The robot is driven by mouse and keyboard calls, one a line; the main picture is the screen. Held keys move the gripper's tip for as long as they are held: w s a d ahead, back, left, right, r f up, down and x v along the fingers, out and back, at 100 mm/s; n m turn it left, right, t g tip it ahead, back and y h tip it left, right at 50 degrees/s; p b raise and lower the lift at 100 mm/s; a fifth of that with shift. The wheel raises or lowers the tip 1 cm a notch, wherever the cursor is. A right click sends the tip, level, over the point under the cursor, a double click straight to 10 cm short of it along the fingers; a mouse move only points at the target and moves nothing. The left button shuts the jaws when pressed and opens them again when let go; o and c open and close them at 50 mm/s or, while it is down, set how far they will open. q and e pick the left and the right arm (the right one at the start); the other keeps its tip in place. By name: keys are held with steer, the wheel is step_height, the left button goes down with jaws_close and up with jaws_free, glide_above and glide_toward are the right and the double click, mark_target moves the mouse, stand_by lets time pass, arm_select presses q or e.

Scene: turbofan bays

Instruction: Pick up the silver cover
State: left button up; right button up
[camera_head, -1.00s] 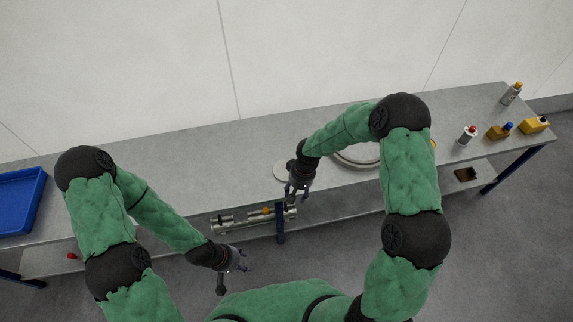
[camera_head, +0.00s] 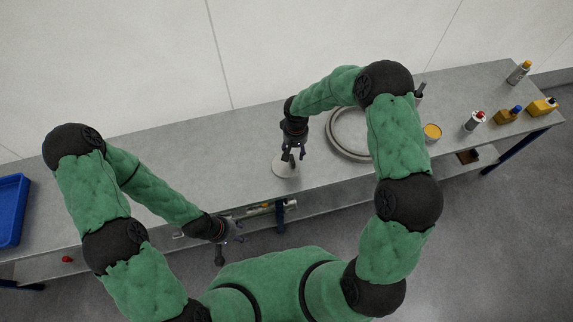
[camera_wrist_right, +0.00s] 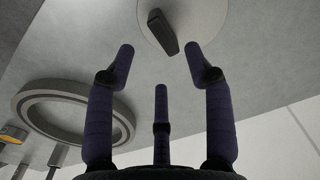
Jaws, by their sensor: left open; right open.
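The silver cover (camera_head: 280,170) is a flat, pale round disc lying on the grey workbench. In the right wrist view the cover (camera_wrist_right: 208,18) is cut off by the top edge and carries a dark upright handle (camera_wrist_right: 163,33). My right gripper (camera_head: 291,157) is open and empty above the cover and hides part of it. In the right wrist view its fingers (camera_wrist_right: 160,55) are spread, with the handle just beyond the fingertips and roughly between them. My left gripper (camera_head: 240,230) is open and empty, in front of the bench's front edge.
A large grey ring (camera_head: 345,147) lies right of the cover, partly behind my right arm. An orange-topped can (camera_head: 432,132), a red-capped can (camera_head: 475,121), yellow bottles (camera_head: 541,106) and a spray can (camera_head: 519,72) stand farther right. A blue tray (camera_head: 12,210) is at far left.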

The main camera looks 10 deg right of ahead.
mark_target(293, 158)
steer(key=shift+s+a+f+b, duration=0.15)
steer(key=shift+f+b, duration=0.45)
steer(key=shift+f, duration=0.9)
steer(key=shift+w+a+f+b, duration=0.15)
steer(key=shift+f+b, duration=0.45)
steer(key=shift+f, duration=0.9)
steer(key=shift+s+r, duration=0.1)
jaws_close()
